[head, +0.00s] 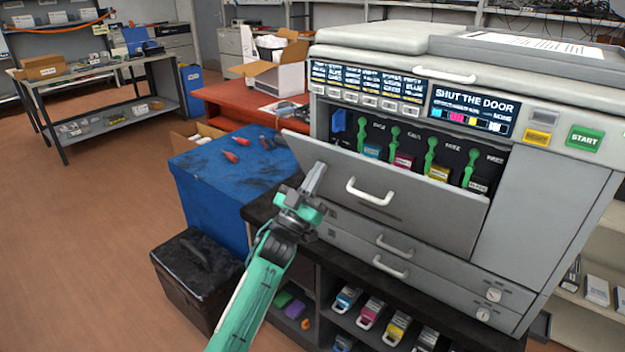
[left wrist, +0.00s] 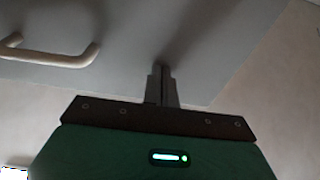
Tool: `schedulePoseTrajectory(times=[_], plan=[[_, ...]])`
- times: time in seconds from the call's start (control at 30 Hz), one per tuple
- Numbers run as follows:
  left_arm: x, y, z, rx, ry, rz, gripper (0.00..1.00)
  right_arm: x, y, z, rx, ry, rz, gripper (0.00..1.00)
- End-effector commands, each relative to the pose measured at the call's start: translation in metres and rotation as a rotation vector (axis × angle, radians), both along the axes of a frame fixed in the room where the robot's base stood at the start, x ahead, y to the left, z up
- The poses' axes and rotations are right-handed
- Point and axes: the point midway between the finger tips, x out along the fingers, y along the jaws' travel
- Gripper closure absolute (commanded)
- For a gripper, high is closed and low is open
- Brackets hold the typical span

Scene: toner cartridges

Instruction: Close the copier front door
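The copier front door (head: 390,195) is a grey panel with a white handle (head: 370,192). It is hinged along its lower edge and tilts outward, partly open, so the toner bay (head: 420,150) shows above it. My left gripper (head: 316,176) is at the outer face of the door near its left end, left of the handle. In the left wrist view the fingers (left wrist: 162,82) are together with nothing between them, and their tips are at or very near the door panel (left wrist: 190,45). The door handle (left wrist: 50,55) shows at upper left there. My right gripper is not in view.
The copier display (head: 472,106) reads "SHUT THE DOOR". Green levers and coloured cartridges stand inside the bay. A blue box (head: 215,190) and a black case (head: 197,275) stand left of the copier. Spare cartridges (head: 370,312) lie on the shelf below.

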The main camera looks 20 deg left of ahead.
Motion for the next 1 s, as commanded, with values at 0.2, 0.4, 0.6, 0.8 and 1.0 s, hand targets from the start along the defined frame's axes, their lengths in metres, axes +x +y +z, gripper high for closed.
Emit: schedulePoseTrajectory(times=[0.2,0.4,0.6,0.8,1.0], plan=[[0.034,-0.013,0.023,0.0,-0.002,-0.001,1.0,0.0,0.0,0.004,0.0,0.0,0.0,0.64],[0.041,-0.016,0.026,0.0,-0.001,0.0,1.0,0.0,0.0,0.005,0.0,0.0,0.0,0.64],[0.041,-0.016,0.026,0.0,-0.001,0.0,1.0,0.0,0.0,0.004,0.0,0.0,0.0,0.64],[0.052,-0.02,0.028,0.0,-0.001,-0.001,1.0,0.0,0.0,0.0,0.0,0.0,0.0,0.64],[0.067,-0.025,0.03,0.001,0.0,-0.001,1.0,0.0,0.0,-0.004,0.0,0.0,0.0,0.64]])
